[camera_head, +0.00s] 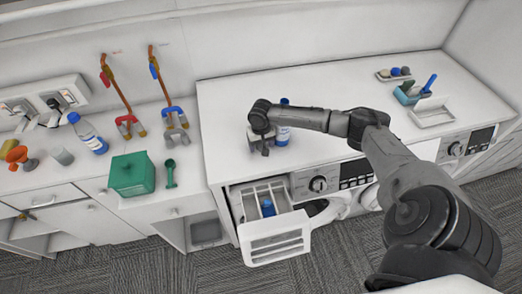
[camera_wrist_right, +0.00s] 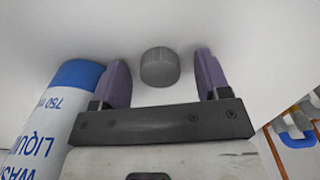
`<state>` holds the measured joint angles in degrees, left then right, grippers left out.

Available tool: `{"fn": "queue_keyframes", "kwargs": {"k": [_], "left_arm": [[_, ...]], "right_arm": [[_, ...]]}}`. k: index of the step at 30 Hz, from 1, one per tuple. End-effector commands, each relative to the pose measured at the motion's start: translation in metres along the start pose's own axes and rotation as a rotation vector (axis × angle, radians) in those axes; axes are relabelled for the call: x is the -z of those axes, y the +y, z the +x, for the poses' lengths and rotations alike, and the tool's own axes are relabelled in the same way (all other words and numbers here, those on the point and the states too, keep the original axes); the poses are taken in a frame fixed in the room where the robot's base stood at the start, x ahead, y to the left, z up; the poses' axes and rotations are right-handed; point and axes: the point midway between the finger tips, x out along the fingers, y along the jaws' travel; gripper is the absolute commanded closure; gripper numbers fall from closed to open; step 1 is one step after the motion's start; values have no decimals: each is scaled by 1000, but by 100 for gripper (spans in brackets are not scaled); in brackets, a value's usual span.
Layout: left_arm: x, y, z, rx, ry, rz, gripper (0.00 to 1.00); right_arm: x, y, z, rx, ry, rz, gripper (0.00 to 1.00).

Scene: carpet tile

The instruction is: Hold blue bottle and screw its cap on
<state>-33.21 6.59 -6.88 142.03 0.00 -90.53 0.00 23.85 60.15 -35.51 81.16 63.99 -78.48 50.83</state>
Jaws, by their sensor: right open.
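A white bottle (camera_head: 283,134) with a blue top and label print stands on the white washer top, just right of my right gripper. It also shows at the left of the right wrist view (camera_wrist_right: 60,110), beside the left finger. My right gripper (camera_head: 262,150) points down and is open. A small grey round cap (camera_wrist_right: 160,67) lies between its two purple-grey fingertips in the wrist view, with gaps on both sides. The gripper hides this cap in the head view. My left gripper is not in view.
Another blue-capped bottle (camera_head: 88,134) stands on the left counter near a green box (camera_head: 132,174). A pulled-out detergent drawer (camera_head: 275,236) holds a blue item (camera_head: 268,208). Trays (camera_head: 433,112) sit at the far right. The washer top's middle is crossed by my right arm.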

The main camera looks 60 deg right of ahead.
Motion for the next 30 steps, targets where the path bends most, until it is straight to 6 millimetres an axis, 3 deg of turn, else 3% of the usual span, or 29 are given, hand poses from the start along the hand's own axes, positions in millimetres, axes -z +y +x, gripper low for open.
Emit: {"fn": "queue_keyframes", "kwargs": {"k": [11, 27, 30], "left_arm": [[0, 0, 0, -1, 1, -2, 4], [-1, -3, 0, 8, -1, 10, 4], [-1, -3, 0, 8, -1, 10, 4]], "right_arm": [[0, 0, 0, 0, 1, 0, 31], [0, 0, 0, 0, 0, 0, 82], [0, 0, 0, 0, 0, 0, 83]]}}
